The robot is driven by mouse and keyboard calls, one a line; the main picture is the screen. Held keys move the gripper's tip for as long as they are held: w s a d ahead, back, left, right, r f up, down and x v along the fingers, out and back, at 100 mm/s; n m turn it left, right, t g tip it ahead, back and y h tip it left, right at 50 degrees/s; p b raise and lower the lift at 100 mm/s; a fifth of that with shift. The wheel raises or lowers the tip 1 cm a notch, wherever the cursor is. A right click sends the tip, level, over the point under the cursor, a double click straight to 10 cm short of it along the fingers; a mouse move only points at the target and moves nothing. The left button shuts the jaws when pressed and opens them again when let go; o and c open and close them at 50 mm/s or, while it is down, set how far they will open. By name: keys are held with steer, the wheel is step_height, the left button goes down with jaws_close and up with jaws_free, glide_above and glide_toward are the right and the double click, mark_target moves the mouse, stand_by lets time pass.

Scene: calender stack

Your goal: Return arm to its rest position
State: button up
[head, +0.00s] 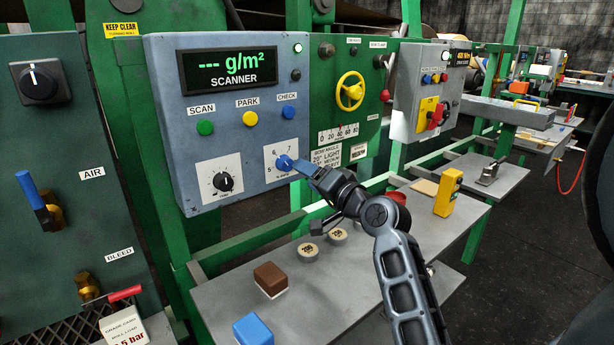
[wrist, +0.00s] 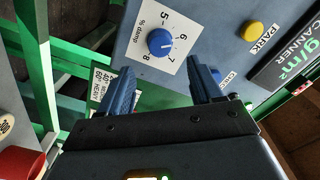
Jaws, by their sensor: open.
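My gripper (head: 303,168) is raised in front of the scanner panel (head: 240,105), at its lower right. In the wrist view my gripper (wrist: 162,78) shows its two blue fingers spread apart with nothing between them. The blue % damp knob (wrist: 161,42) lies beyond the fingertips and looks clear of them; its pointer is between 6 and 7. In the head view the knob (head: 284,162) appears right at the fingertips, and the gap is hard to judge there. My arm reaches up from the bottom right.
Below is a grey shelf (head: 325,290) with a brown-and-white block (head: 270,279), a blue block (head: 253,330), round tins (head: 308,251), a red cup (head: 398,198) and a yellow device (head: 448,192). A yellow handwheel (head: 350,92) is right of the panel. Floor (head: 525,255) at right is clear.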

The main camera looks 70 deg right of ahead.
stand_by(0.4)
steer(key=s+a+f+n+y, duration=0.2)
steer(key=s+a+f+n, duration=0.15)
steer(key=a+f, duration=0.6)
steer(key=s+a+f+n+y, duration=0.2)
steer(key=a+f+n, duration=0.2)
steer(key=a, duration=1)
steer(key=s+a+r+n+y, duration=0.2)
steer(key=s+a+n, duration=0.3)
steer(key=s+a, duration=0.3)
steer(key=s+a+r+n+y, duration=0.1)
steer(key=s+a+n+y, duration=0.2)
steer(key=s+a+n, duration=0.2)
steer(key=s+a, duration=0.3)
steer(key=shift+s+r+y, duration=0.2)
steer(key=shift+r+y, duration=0.1)
steer(key=shift+r, duration=0.1)
